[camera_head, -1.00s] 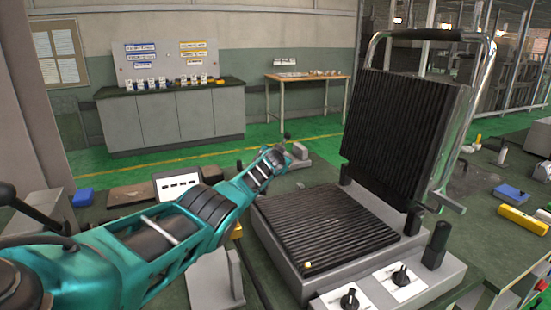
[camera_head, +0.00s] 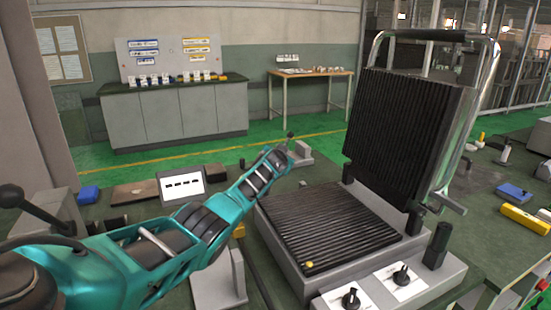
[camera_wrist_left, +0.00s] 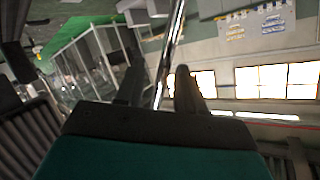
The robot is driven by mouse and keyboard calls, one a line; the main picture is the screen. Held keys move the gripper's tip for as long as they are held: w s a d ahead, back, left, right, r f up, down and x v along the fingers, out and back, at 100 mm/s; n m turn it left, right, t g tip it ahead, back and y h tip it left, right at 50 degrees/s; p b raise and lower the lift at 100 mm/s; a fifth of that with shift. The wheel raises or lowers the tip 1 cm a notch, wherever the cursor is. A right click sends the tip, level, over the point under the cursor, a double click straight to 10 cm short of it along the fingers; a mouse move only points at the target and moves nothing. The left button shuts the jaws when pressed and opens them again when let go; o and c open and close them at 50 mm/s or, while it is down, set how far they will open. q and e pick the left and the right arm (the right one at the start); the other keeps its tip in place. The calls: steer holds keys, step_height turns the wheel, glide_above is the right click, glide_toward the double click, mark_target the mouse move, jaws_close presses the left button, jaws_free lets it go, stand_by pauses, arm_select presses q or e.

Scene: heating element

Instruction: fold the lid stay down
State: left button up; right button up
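The grill has a ribbed lower plate (camera_head: 325,225) and its ribbed lid (camera_head: 400,130) stands raised. A chrome handle frame (camera_head: 484,100) runs around the lid. A short grey bar (camera_head: 449,203) sticks out low at the lid's right side; I cannot tell for sure whether it is the lid stay. Contact is unclear. My right gripper is not in view.
The grill's front has two black knobs (camera_head: 351,298) and a black post (camera_head: 437,245). A yellow block (camera_head: 525,220) and a blue block (camera_head: 514,193) lie on the bench at the right. A white panel (camera_head: 181,185) and a blue block (camera_head: 88,193) are at the left.

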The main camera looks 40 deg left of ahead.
arm_select(q)
steer(key=p+v, duration=0.1)
steer(key=v, duration=1)
steer(key=shift+s, duration=0.1)
steer(key=shift+c, duration=0.2)
